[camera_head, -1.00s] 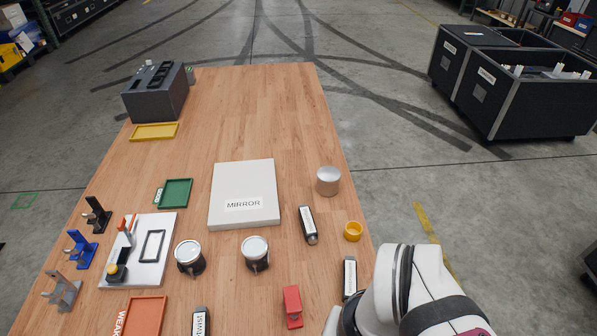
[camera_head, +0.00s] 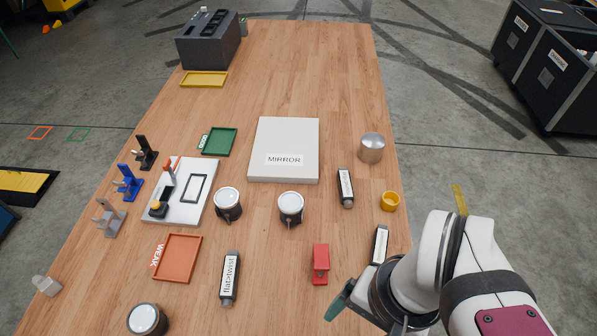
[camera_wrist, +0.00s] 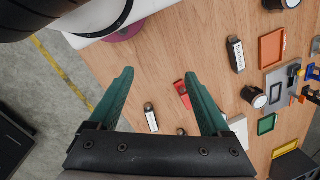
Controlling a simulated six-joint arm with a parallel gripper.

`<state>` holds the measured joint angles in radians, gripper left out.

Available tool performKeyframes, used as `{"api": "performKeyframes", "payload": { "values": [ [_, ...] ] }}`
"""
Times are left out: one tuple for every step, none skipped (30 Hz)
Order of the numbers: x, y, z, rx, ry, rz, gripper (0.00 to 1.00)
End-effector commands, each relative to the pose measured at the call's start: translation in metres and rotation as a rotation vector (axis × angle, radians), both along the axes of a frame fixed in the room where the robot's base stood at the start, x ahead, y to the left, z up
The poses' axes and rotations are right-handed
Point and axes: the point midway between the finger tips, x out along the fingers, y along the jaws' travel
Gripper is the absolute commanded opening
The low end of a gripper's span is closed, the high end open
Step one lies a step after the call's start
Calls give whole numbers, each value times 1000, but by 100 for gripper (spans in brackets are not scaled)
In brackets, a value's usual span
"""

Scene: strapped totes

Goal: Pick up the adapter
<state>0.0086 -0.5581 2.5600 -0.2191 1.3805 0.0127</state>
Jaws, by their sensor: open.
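Several black pieces with white labels lie on the wooden table, and I take these to be adapters. One reads "flat>twist" (camera_head: 230,278) in the head view. My gripper (camera_wrist: 159,75) is open and empty above the table.
A red block (camera_head: 320,264) lies near my gripper.

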Motion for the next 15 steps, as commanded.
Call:
{"api": "performKeyframes", "payload": {
  "values": [
    [0, 0, 0, 0, 0, 0, 81],
    [0, 0, 0, 0, 0, 0, 81],
    [0, 0, 0, 0, 0, 0, 81],
    [0, 0, 0, 0, 0, 0, 81],
    [0, 0, 0, 0, 0, 0, 81],
    [1, 0, 0, 0, 0, 2, 81],
    [7, -1, 1, 1, -4, 8, 81],
    [16, -4, 2, 2, -9, 21, 81],
    [36, -9, 3, 3, -22, 48, 81],
    [55, -16, 3, 2, -36, 76, 81],
    [77, -24, 1, 2, -53, 107, 81],
    [105, -37, -3, -3, -79, 149, 81],
    [125, -49, -8, -8, -97, 181, 81],
    [144, -60, -13, -13, -115, 210, 81],
    [164, -75, -22, -21, -135, 245, 81]
  ]
}}
